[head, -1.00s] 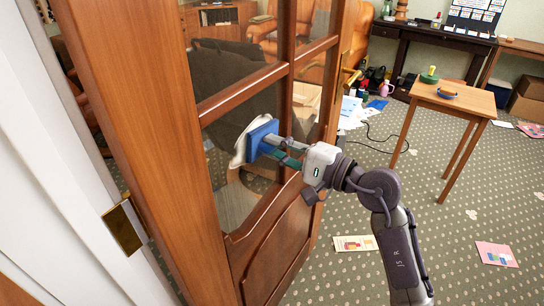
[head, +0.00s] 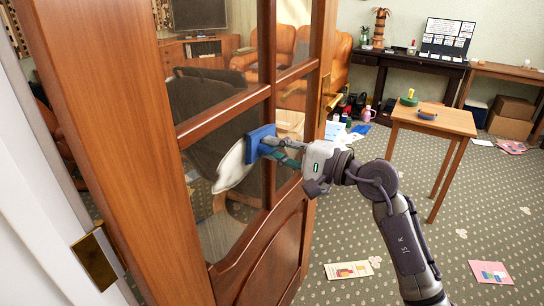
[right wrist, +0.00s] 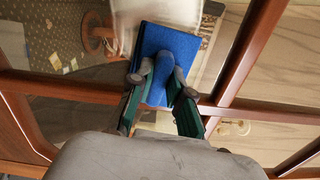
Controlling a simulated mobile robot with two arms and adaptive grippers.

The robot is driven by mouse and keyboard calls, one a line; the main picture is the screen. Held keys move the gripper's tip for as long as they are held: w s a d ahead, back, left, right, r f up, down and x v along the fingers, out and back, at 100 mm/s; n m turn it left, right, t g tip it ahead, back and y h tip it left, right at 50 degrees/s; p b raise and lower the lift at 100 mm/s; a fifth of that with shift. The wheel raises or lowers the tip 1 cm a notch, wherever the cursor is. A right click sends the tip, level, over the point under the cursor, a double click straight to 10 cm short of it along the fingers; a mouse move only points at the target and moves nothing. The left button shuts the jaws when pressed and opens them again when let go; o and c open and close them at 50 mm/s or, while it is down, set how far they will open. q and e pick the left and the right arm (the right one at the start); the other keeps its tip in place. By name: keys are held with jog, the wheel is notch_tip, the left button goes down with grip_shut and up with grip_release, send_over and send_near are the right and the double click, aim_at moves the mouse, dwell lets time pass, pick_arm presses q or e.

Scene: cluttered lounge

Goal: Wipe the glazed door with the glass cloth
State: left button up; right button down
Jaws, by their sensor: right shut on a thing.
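The glazed door (head: 120,130) is brown wood with glass panes split by wooden bars, and stands across the left of the head view. The glass cloth (head: 232,168) is white and hangs from a blue pad (head: 260,143) in front of a lower pane. My right gripper (head: 275,150) is shut on the pad's blue grip. The right wrist view shows the blue pad (right wrist: 170,55) with the fingers (right wrist: 165,82) around its grip, near a crossing of bars, and the white cloth (right wrist: 135,22) beyond. Whether the cloth touches the glass I cannot tell. My left gripper is not in view.
A small wooden table (head: 445,120) with a few items stands at the right. A dark desk (head: 400,65) is behind it. Bags, papers and a pink mug (head: 366,113) lie on the floor beyond the door. Two cards lie on the carpet at the lower right.

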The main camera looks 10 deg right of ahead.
aim_at(255, 158)
jog(key=shift+b, duration=0.35)
jog(key=shift+s+a+f, duration=0.3)
jog(key=shift+s+a, duration=0.2)
jog(key=shift+s, duration=0.15)
jog(key=shift+s+a+f, duration=0.3)
jog(key=shift+s+a, duration=0.15)
jog(key=shift+s, duration=0.15)
jog(key=shift+s+a+f, duration=0.4)
jog(key=shift+s+a, duration=0.2)
jog(key=shift+s, duration=0.25)
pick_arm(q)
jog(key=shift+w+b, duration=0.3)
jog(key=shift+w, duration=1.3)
pick_arm(e)
jog(key=shift+s+a+f, duration=0.2)
jog(key=shift+s+a, duration=0.15)
jog(key=shift+s, duration=0.1)
jog(key=shift+s+a+f, duration=0.15)
jog(key=shift+s+a, duration=0.15)
jog(key=shift+s, duration=0.15)
